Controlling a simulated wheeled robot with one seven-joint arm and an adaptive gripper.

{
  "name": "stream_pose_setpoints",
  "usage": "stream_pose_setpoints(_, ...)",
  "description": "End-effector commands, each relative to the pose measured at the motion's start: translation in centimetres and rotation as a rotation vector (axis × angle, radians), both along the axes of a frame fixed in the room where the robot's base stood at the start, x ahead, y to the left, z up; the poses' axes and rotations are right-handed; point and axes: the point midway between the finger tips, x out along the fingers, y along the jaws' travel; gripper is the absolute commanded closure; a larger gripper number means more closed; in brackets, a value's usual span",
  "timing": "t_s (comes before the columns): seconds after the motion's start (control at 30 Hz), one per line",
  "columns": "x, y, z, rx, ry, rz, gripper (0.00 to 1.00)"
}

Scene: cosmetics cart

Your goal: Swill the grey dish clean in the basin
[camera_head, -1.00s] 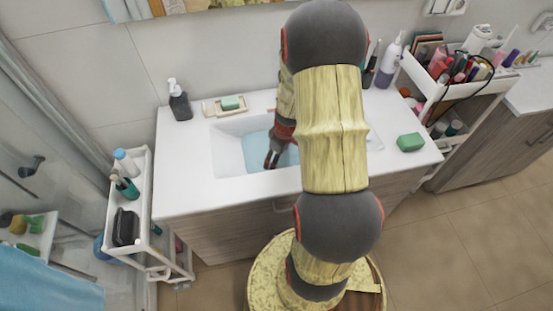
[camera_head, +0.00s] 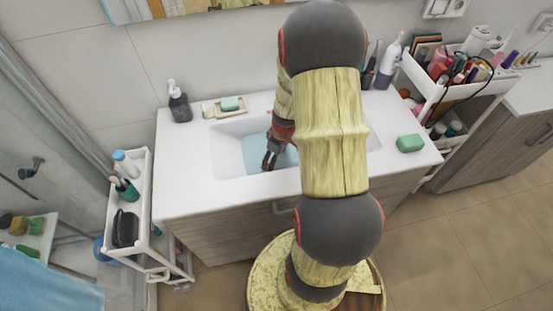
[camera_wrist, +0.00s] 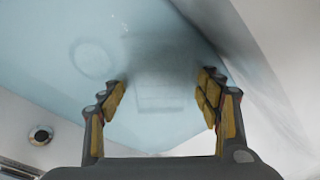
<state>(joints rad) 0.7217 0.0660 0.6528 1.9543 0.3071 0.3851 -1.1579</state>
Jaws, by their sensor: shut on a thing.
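The basin (camera_head: 228,160) is a white rectangular sink set in the counter, with pale blue water (camera_head: 252,148) in it. My gripper (camera_head: 269,160) is down in the basin, partly hidden by my arm in the head view. In the wrist view my gripper (camera_wrist: 165,98) has its fingers apart, with a faint, pale square form between them, seen through the water. I take this to be the grey dish (camera_wrist: 165,97), held between the fingers; its edges are hard to make out. The dish does not show in the head view.
A dark pump bottle (camera_head: 179,103) and a beige soap dish (camera_head: 212,110) with green soap stand behind the basin. Another green soap (camera_head: 409,143) lies on the right counter. Carts with toiletries stand at left (camera_head: 147,200) and right (camera_head: 407,62). The basin's left wall is near my gripper.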

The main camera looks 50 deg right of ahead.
Motion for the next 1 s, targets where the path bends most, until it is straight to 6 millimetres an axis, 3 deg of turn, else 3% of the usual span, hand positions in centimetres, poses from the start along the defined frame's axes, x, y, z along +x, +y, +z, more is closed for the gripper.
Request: stream_pose_setpoints(1.0,-0.1,0.1,7.7,0.003,0.001,0.001,0.77)
